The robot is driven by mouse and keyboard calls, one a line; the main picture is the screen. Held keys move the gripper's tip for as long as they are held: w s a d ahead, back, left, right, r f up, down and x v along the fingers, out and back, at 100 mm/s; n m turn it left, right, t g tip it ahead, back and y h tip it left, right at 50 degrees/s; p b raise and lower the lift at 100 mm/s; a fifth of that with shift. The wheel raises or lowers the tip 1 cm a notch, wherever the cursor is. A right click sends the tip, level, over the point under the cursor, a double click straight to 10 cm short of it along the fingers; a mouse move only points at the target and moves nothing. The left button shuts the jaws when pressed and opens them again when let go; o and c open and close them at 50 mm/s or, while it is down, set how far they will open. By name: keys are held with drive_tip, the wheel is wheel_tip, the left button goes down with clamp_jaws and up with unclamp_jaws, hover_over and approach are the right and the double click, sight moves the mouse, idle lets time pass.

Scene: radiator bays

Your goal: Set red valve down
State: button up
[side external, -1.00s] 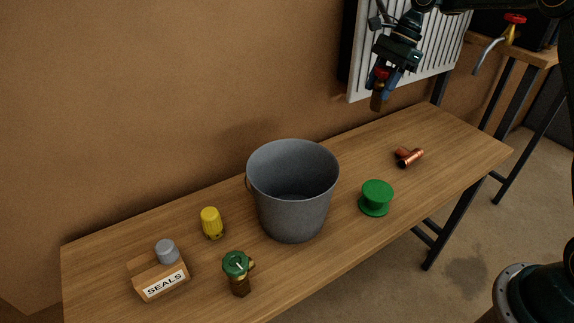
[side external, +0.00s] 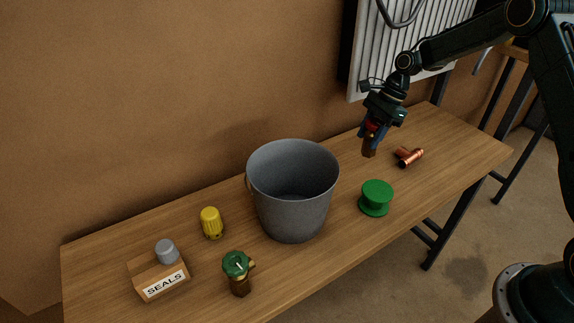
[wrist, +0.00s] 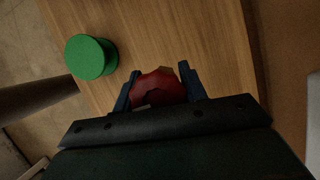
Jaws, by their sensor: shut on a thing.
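The red valve (side external: 369,143) has a red top and a brown lower end. My gripper (side external: 372,132) is shut on it and holds it upright or nearly so, its lower end at or just above the wooden bench (side external: 335,255). I cannot tell whether it touches the wood. In the wrist view the red top of the valve (wrist: 158,87) sits between the two blue fingers of my gripper (wrist: 158,86). My gripper hides part of the valve's body.
A grey bucket (side external: 293,205) stands left of the valve. A green spool (side external: 376,198) stands in front, and copper fittings (side external: 408,157) lie to the right. A green-topped valve (side external: 238,272), yellow cap (side external: 211,222) and SEALS box (side external: 160,278) are farther left. A white radiator (side external: 405,45) is behind.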

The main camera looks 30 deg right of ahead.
sight(367, 149)
drive_tip(key=shift+f, duration=0.45)
drive_tip(key=shift+f, duration=2.15)
drive_tip(key=shift+f, duration=0.1)
drive_tip(key=o, duration=1.3)
drive_tip(key=shift+o, duration=0.2)
drive_tip(key=v, duration=1.2)
